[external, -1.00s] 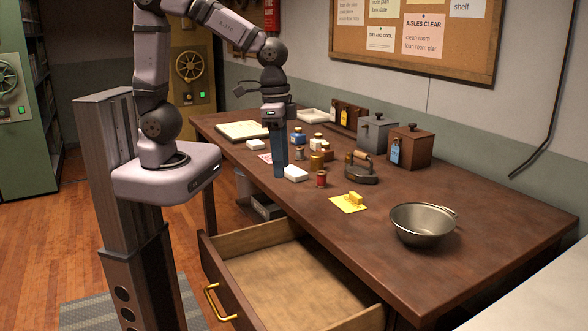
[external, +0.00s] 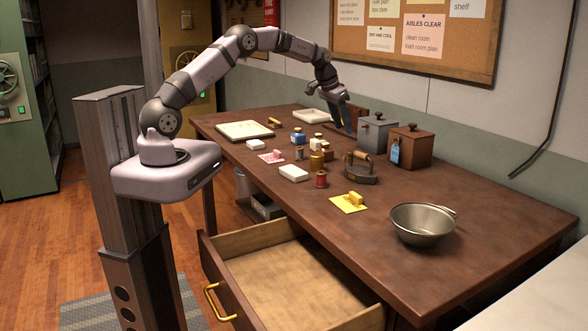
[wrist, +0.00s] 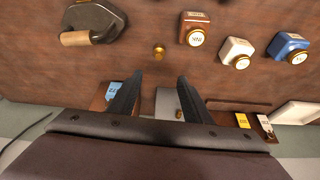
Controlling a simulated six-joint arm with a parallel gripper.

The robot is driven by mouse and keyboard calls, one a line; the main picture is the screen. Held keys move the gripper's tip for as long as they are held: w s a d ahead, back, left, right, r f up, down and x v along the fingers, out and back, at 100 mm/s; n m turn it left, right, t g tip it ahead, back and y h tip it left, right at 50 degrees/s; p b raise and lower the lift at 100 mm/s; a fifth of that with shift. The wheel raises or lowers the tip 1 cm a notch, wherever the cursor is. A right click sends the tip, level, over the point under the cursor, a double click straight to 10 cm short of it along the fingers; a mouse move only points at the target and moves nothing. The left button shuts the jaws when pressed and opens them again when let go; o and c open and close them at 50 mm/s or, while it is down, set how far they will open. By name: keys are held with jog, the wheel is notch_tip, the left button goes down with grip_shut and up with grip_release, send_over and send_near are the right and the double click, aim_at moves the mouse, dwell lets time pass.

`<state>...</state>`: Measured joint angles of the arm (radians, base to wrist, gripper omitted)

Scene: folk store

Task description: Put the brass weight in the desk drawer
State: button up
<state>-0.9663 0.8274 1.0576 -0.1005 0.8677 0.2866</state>
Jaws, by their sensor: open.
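A small round brass weight (wrist: 158,50) stands on the desk in the wrist view, between the iron and a brown bottle. In the external view I cannot surely pick it out beside the iron. My gripper (external: 347,127) is open and empty above the back of the desk, near the grey box. In the wrist view the fingertips of my gripper (wrist: 160,76) point towards the weight, apart from it, with nothing between them but the view of the desk and the grey box. The desk drawer (external: 290,283) is pulled open at the front and its visible floor is empty.
An iron (external: 361,170) stands close to the weight. Several bottles, including a blue one (external: 298,139), and spools, including a red one (external: 321,180), stand nearby. A grey box (external: 376,134) and a brown box (external: 411,149) are at the back. A metal bowl (external: 423,224) is at right.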

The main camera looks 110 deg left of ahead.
send_near(349, 157)
jog(key=shift+w+a+f, duration=0.1)
jog(key=shift+a+f, duration=0.4)
jog(key=shift+a, duration=0.1)
jog(key=shift+p+x, duration=2.05)
jog(key=shift+x, duration=1.55)
grip_shut()
